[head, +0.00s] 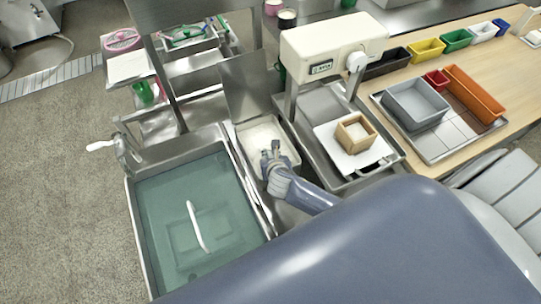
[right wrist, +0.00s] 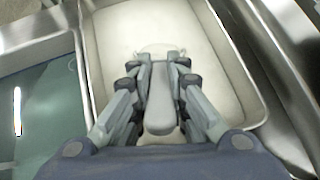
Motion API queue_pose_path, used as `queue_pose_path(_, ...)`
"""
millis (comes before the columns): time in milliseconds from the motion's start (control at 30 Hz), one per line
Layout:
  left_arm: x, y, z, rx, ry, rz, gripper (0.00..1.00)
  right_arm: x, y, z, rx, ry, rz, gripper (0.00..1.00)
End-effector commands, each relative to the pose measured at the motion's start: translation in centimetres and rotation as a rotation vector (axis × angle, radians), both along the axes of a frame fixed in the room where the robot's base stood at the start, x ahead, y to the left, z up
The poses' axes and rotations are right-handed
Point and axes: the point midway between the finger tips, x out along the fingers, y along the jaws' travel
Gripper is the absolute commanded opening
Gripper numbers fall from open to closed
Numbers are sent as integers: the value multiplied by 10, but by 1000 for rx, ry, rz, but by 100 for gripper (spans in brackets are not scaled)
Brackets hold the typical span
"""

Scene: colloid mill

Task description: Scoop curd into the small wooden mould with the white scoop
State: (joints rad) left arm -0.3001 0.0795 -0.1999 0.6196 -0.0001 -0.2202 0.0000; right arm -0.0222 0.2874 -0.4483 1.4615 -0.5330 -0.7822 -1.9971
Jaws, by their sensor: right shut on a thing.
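My right gripper (head: 270,156) is over a steel tub (head: 294,150) of white curd (head: 257,134). The right wrist view shows this gripper (right wrist: 159,72) shut on the pale handle of the white scoop (right wrist: 160,108). The scoop's head points into the tub and is faint against the white curd (right wrist: 205,35); I cannot tell how deep it sits or whether it carries curd. The small wooden mould (head: 346,138) stands upright to the right of the tub, on a white board (head: 372,158). Its opening faces up. My left gripper is not in view.
A sink of greenish water (head: 175,220) with a white-handled item (head: 196,228) lies left of the tub. A cream machine (head: 333,42) overhangs behind the mould. A grey bin (head: 415,105) and several coloured bins stand at the right. My arm covers the foreground.

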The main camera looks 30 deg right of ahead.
Motion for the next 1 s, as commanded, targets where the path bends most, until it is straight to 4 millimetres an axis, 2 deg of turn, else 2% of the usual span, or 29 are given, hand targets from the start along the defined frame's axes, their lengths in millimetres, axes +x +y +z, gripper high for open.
queue_pose_path(100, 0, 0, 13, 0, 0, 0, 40, 0, 0, 12, -1, -1, 1, 0)
queue_pose_path(667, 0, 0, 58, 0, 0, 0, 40, 1, 0, 53, -1, -1, 1, 0)
queue_pose_path(1000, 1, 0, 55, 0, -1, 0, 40, 0, -1, 76, -1, -2, 1, 0)
